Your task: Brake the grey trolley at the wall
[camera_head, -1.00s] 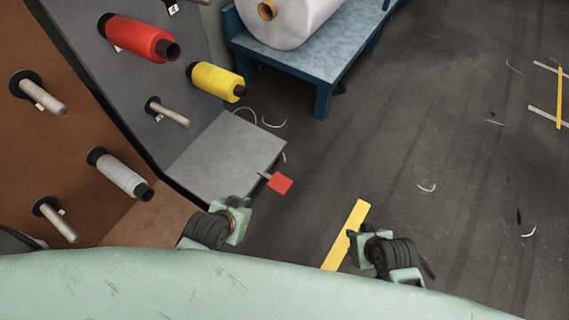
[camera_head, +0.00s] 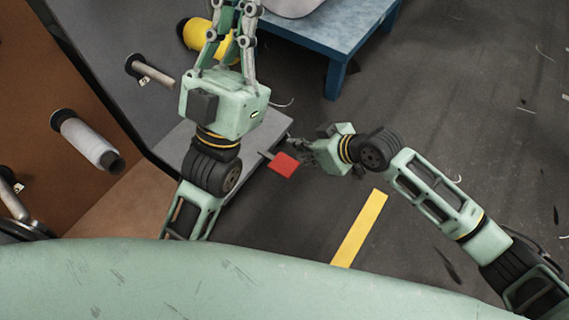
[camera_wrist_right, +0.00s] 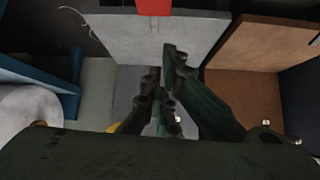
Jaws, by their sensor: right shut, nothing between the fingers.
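The grey trolley has an upright grey panel (camera_head: 95,45) with pegs and a flat grey foot plate (camera_head: 268,124). A red pedal (camera_head: 282,164) on a short lever sticks out from the plate's right edge. In the right wrist view the pedal (camera_wrist_right: 153,6) shows at the top edge, before the grey plate (camera_wrist_right: 110,30). My right gripper (camera_head: 303,146) is shut and empty, just right of the pedal; I cannot tell whether it touches. My left gripper (camera_head: 235,12) is raised over the trolley; its tips are near the top edge, and its opening is unclear.
A yellow spool (camera_head: 197,38) is partly hidden behind my left gripper. A brown panel (camera_head: 40,95) with a white spool (camera_head: 90,142) stands at left. A blue table (camera_head: 335,40) stands behind. A yellow floor strip (camera_head: 360,228) lies on open dark floor at right.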

